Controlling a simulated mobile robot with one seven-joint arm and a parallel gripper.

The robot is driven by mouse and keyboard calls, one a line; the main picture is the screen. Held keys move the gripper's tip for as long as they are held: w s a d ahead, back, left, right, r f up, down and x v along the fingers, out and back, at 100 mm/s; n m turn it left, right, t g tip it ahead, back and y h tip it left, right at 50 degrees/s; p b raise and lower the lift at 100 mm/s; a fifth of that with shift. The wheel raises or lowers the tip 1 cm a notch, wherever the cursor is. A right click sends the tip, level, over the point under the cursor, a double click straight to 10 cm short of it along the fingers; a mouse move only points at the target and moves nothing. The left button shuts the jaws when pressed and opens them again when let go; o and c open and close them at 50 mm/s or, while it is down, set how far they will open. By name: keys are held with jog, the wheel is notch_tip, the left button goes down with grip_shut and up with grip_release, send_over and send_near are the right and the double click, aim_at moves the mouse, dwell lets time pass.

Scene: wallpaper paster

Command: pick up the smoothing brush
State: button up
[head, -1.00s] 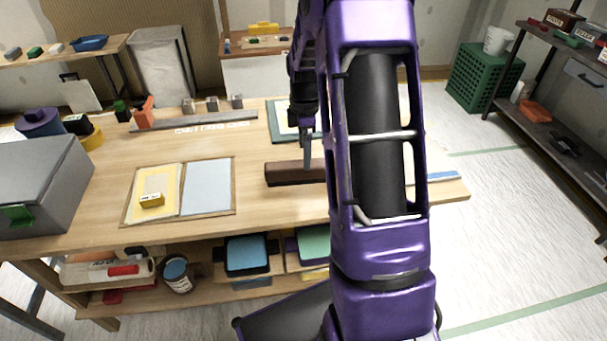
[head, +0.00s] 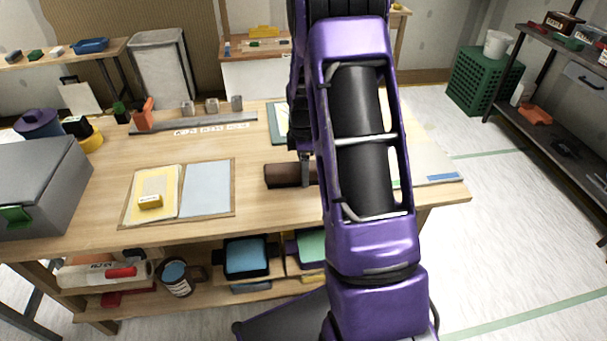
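A dark brown, block-like object (head: 283,175), which looks like the smoothing brush, lies on the wooden workbench (head: 255,222) right of the middle. My arm hides its right part. My gripper (head: 306,182) points down at this object, with its fingers overlapping the object's visible right part. I see the fingers edge-on as one narrow dark shape, so I cannot tell whether they are open or closed on it.
A board with yellow and pale blue sheets (head: 208,188) lies left of the brown object. A grey metal box (head: 45,180) stands at the bench's left end. A grey rail (head: 190,122) with small blocks lies behind. Bare wood separates them.

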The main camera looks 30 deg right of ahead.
grip_shut()
notch_tip(320, 180, up, 10)
jog(key=shift+r+p, duration=0.1)
jog(key=shift+p, duration=0.6)
